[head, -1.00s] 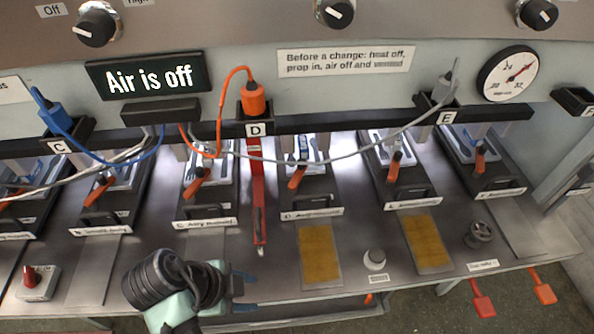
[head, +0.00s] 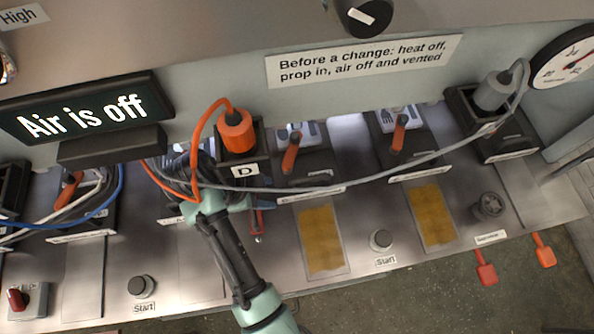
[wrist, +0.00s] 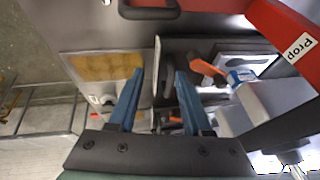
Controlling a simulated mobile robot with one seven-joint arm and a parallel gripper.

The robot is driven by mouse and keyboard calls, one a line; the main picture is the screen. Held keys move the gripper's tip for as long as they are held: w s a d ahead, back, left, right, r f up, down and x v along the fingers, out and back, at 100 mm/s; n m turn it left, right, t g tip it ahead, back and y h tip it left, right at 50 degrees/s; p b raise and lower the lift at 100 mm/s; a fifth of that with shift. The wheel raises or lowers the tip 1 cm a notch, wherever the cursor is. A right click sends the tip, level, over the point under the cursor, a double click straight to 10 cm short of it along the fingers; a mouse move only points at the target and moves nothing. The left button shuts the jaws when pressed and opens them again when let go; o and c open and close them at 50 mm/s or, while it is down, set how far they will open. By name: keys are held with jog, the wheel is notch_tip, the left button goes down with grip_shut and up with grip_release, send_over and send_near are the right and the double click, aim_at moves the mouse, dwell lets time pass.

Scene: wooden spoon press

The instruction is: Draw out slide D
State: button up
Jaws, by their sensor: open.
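Slide D (head: 300,168) is a dark tray with an orange lever and a white front label, to the right of the socket marked D (head: 244,170) in the head view. It sits in the press. My gripper (wrist: 158,74) is open in the wrist view. Its two blue fingers lie on either side of a thin front plate and a dark handle (wrist: 164,95), which look like slide D's. I cannot tell whether they touch. In the head view my arm hides most of the gripper. The red prop (head: 258,224) is partly hidden; the wrist view shows it labelled Prop (wrist: 290,42).
An orange plug (head: 235,132) sits in socket D. Orange and grey cables sag across the slides. The sign (head: 86,112) reads "Air is off". Amber pads (head: 322,238) and a Start button (head: 381,240) occupy the bench. The bench's front edge borders open floor.

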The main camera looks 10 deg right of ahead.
jog(key=p, duration=0.2)
send_near(300, 181)
notch_tip(300, 181, down, 2)
jog(key=d, duration=0.1)
jog(key=x, duration=0.4)
jog(key=shift+w+d+f, duration=0.1)
jog(key=shift+w+f, duration=0.05)
jog(key=shift+w, duration=0.15)
jog(key=shift+w+d+f, duration=0.15)
jog(key=shift+d+f, duration=0.05)
jog(key=shift+f, duration=0.45)
grip_shut()
